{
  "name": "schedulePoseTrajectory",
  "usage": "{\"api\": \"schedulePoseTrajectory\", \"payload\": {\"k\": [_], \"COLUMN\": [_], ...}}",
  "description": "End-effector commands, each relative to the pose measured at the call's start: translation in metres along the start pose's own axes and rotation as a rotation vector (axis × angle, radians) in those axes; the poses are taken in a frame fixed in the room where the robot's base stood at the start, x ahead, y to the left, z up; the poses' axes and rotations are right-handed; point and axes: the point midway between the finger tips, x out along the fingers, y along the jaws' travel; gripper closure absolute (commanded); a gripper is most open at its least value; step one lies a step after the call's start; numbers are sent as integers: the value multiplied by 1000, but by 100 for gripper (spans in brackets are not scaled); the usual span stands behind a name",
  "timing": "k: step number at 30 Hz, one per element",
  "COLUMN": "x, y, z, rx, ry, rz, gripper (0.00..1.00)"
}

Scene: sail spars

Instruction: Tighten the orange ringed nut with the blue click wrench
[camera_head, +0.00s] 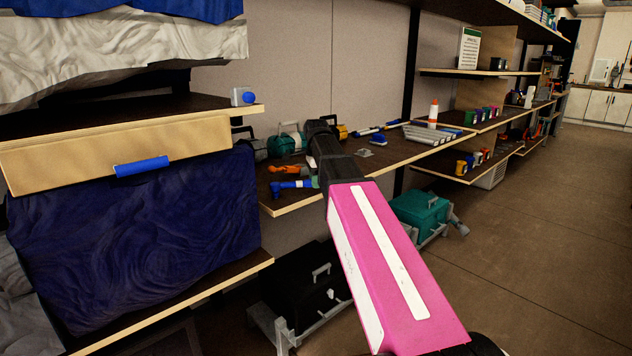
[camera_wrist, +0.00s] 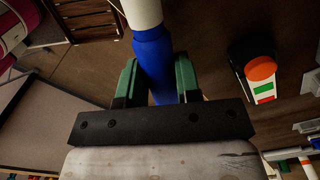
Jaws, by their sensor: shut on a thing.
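My gripper (camera_wrist: 156,66) is shut on a blue tool (camera_wrist: 154,62), which I take for the click wrench. Its blue part passes between the green fingers and a pale section runs on toward the top of the wrist view. In the head view the blue tool (camera_head: 287,187) shows at the near edge of the bench, left of my gripper (camera_head: 313,182). An orange object (camera_head: 284,169) lies just behind it. The wrist view shows an orange rounded piece (camera_wrist: 261,68) right of the gripper, apart from the tool. I cannot tell whether either orange thing is the ringed nut.
The wooden bench (camera_head: 400,157) holds blue-and-white rods (camera_head: 378,129), a grey tray (camera_head: 432,134) and an orange-capped bottle (camera_head: 433,112). A shelf with a blue-handled drawer (camera_head: 60,155) stands left. A teal case (camera_head: 419,208) sits below the bench. Open floor (camera_head: 560,190) lies right.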

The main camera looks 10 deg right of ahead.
Motion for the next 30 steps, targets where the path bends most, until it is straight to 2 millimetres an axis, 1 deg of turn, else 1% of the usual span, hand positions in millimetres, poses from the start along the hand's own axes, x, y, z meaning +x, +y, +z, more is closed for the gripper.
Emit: {"api": "schedulePoseTrajectory", "payload": {"k": [15,26,30], "x": [-11,-12,-18], "y": [0,0,-1], "z": [0,0,0], "rx": [0,0,0], "ry": [0,0,0], "rz": [0,0,-1], "gripper": [100,100,100]}}
